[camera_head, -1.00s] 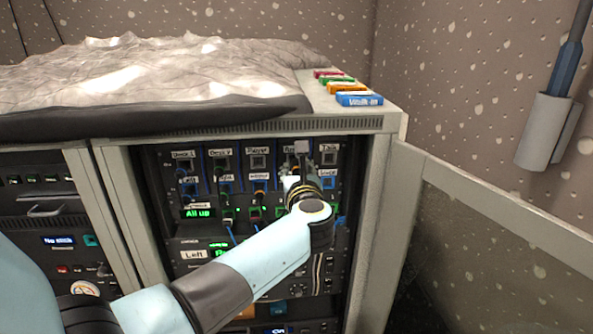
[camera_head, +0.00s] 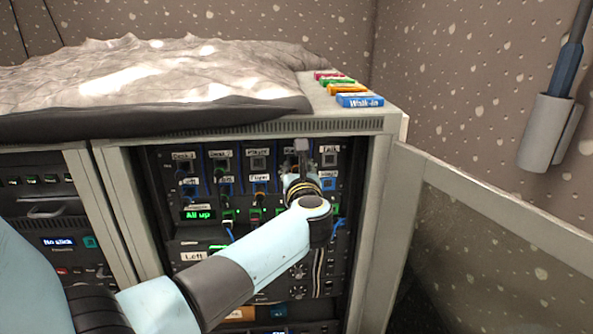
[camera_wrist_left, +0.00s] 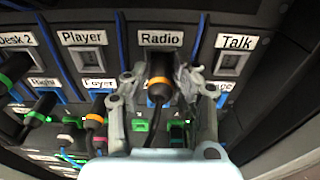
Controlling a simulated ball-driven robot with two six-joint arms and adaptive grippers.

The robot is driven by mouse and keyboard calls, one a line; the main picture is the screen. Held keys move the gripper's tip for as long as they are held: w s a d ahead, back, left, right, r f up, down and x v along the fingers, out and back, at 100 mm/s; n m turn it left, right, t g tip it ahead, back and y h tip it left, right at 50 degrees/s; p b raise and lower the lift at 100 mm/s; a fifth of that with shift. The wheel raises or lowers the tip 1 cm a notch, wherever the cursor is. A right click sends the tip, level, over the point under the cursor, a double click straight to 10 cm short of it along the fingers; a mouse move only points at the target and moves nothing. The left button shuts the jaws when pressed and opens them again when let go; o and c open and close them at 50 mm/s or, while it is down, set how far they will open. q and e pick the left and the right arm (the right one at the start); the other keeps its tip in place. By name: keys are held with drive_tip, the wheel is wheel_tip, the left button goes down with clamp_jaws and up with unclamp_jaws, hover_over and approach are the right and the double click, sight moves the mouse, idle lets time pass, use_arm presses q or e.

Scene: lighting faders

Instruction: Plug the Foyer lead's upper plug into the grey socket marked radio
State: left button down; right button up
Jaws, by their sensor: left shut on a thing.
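My left gripper (camera_wrist_left: 162,88) is shut on a black plug (camera_wrist_left: 160,68) with an orange band, its cable hanging down between the fingers. The plug is directly under the Radio label (camera_wrist_left: 160,38) and covers the grey socket there; I cannot tell whether it is seated. In the head view, my left gripper (camera_head: 302,165) is at the upper right of the patch panel (camera_head: 205,165), partly hidden by its own wrist. The Foyer label (camera_wrist_left: 98,84) is lower left of the plug in the wrist view. My right gripper is out of view.
Grey sockets marked Player (camera_wrist_left: 86,58) and Talk (camera_wrist_left: 229,63) flank the held plug. Another orange-banded plug (camera_wrist_left: 94,120) stands below the Foyer label, close to the left finger. An open door (camera_head: 500,220) stands right of the rack. A draped cover (camera_head: 150,75) lies on top.

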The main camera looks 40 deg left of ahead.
use_arm(q)
drive_tip(key=shift+w+a, duration=0.25)
drive_tip(key=shift+a, duration=0.05)
drive_tip(key=shift+r, duration=0.15)
idle(0.3)
drive_tip(key=c, duration=1.4)
unclamp_jaws()
drive_tip(key=o, duration=0.4)
drive_tip(key=shift+w+a, duration=0.1)
drive_tip(key=shift+a, duration=0.05)
drive_tip(key=shift+s+d+f, duration=0.2)
drive_tip(key=shift+d, duration=0.05)
drive_tip(key=v, duration=1.1)
drive_tip(key=shift+s+d+r, duration=0.1)
drive_tip(key=shift+s+d, duration=0.05)
drive_tip(key=shift+d, duration=0.1)
